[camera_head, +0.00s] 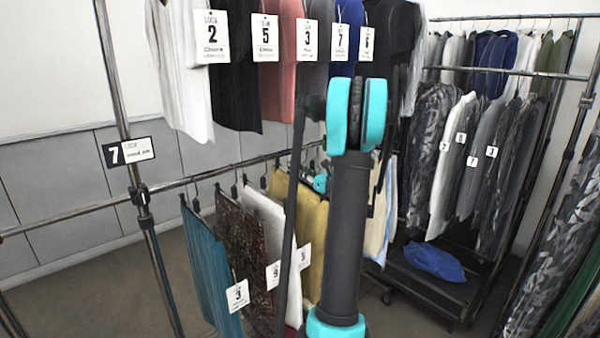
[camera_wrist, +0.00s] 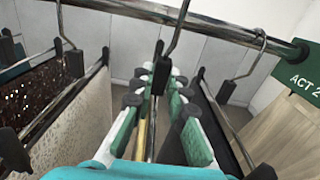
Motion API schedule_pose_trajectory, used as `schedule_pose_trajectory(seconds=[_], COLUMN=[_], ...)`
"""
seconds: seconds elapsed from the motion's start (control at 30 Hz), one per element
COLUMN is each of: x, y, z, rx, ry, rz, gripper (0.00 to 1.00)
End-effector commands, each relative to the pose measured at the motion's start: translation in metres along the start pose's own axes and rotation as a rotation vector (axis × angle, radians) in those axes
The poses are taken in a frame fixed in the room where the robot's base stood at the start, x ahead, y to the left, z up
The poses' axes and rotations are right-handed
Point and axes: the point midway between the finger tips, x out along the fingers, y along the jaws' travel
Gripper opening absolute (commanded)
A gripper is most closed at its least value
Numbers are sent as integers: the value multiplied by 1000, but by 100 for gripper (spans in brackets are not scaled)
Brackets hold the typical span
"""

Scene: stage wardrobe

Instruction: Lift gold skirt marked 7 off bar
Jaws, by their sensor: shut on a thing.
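The gold skirt (camera_head: 312,225) hangs from the lower bar (camera_head: 225,172) in the head view, partly hidden behind my arm. I cannot read a 7 on it. My gripper (camera_head: 320,182) is at its hanger, just below the bar. In the wrist view, my gripper (camera_wrist: 160,85) has its green-padded fingers on both sides of a hanger, with a thin gold strip (camera_wrist: 141,140) of the skirt between them. The gripper is shut on this hanger. The hanger's hook (camera_wrist: 179,28) still rises to the bar (camera_wrist: 215,24).
White, dark-red and teal garments (camera_head: 212,265) hang close on the left. A pale garment (camera_wrist: 285,140) hangs to the right in the wrist view, near a green "ACT 2" sign (camera_wrist: 305,78). Tops (camera_head: 185,70) hang above. Another full rack (camera_head: 490,150) stands behind right.

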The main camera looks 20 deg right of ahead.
Motion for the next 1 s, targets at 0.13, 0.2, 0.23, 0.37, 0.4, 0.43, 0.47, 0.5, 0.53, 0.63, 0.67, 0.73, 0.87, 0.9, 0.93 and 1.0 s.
schedule_pose_trajectory(seconds=[0.13,0.2,0.23,0.37,0.4,0.43,0.47,0.5,0.53,0.63,0.67,0.73,0.87,0.9,0.93,1.0], x=[-6,-7,-8,-8,-8,-8,-8,-8,-8,-10,-11,-16,-27,-32,-35,-42], y=[0,0,0,0,0,0,0,0,0,0,0,0,-1,-1,-1,-1], z=[0,0,0,0,0,0,0,0,0,0,0,0,0,0,0,0], rx=[0,0,0,0,0,0,0,0,0,0,0,0,0,0,0,0], ry=[-1,-1,-1,-1,-1,-1,-1,-1,-1,-1,-1,-1,-1,-1,-1,-1], rz=[-1,-1,-1,0,0,0,0,0,0,-1,-1,-1,-2,-2,-2,-2], gripper=[0,0,0,0,0,0,0,0,0,0,0,0,0,0,0,0])
